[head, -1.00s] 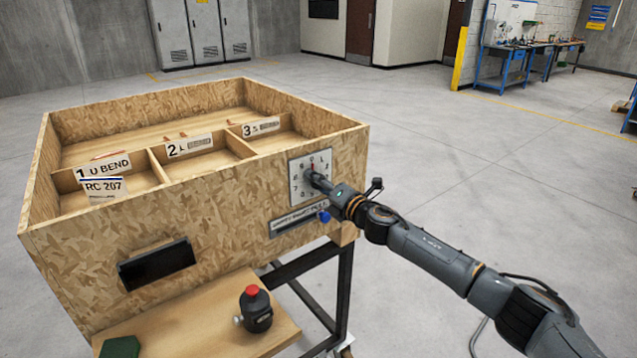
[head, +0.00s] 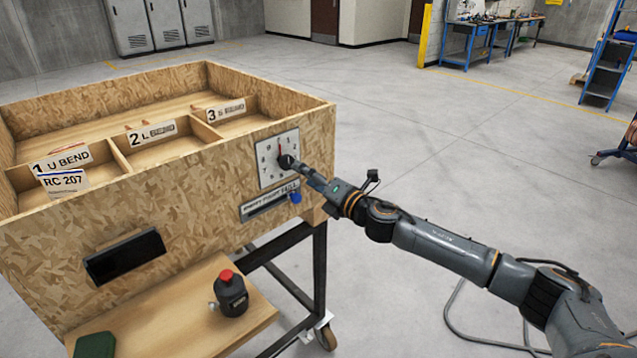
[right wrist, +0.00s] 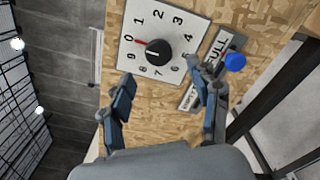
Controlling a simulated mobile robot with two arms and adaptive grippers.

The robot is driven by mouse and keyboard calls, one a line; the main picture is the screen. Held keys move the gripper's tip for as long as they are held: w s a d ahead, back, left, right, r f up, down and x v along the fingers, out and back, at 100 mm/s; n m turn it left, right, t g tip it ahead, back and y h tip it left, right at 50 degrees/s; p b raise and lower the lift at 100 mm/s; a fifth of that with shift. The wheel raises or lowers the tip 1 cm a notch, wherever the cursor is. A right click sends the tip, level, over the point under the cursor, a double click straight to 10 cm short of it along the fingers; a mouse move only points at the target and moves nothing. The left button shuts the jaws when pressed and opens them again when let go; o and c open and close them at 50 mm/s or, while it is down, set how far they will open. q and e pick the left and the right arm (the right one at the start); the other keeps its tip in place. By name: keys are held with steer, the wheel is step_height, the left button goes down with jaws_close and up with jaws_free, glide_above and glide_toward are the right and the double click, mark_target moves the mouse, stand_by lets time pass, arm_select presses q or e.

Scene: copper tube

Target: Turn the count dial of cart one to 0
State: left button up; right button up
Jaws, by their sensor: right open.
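The count dial (head: 278,160) is a white numbered plate on the front of the chipboard cart (head: 200,190), near its right end. In the right wrist view, the dial (right wrist: 186,52) has a black knob (right wrist: 158,52) in its middle. Its red pointer (right wrist: 139,42) points at about the 0. My right gripper (head: 292,165) is in front of the dial and hides part of the knob in the head view. In the right wrist view, my right gripper (right wrist: 162,76) has its two fingers spread apart below the knob, with nothing between them. My left gripper is out of view.
Beside the dial are a labelled slot plate (head: 262,202) and a blue knob (head: 295,197). A black bottle with a red cap (head: 231,293) stands on the lower wooden shelf (head: 190,310). The floor (head: 430,130) right of the cart is open.

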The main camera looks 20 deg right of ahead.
steer(key=shift+v, duration=1.85)
